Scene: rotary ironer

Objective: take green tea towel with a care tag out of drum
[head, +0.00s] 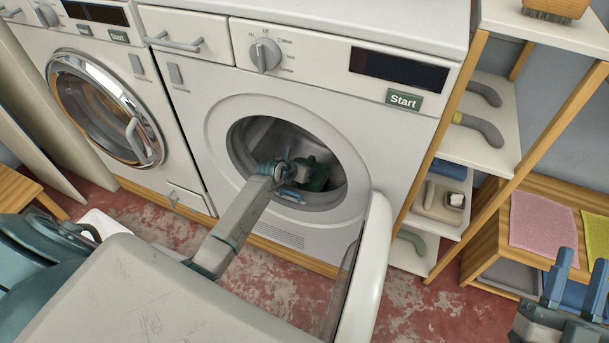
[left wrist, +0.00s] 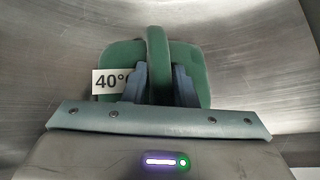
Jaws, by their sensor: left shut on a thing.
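The green tea towel (head: 317,178) is inside the drum of the right-hand machine, seen partly through the round opening. In the left wrist view the towel (left wrist: 188,60) is a folded green bundle with a raised middle strip, and a white care tag (left wrist: 108,82) reading 40° at its left. My left gripper (left wrist: 160,84) is shut on the towel's middle strip; in the head view this gripper (head: 298,182) is inside the drum (head: 262,132), partly hidden by its own arm. My right gripper (head: 582,265) is open and empty at the lower right.
The machine's door (head: 366,275) stands open towards me, right of my left arm. A second machine (head: 100,105) with its door shut is at left. A shelf (head: 492,140) holds several items. A wooden bench (head: 488,235) bears a pink cloth (head: 543,221) and a yellow-green cloth (head: 596,238).

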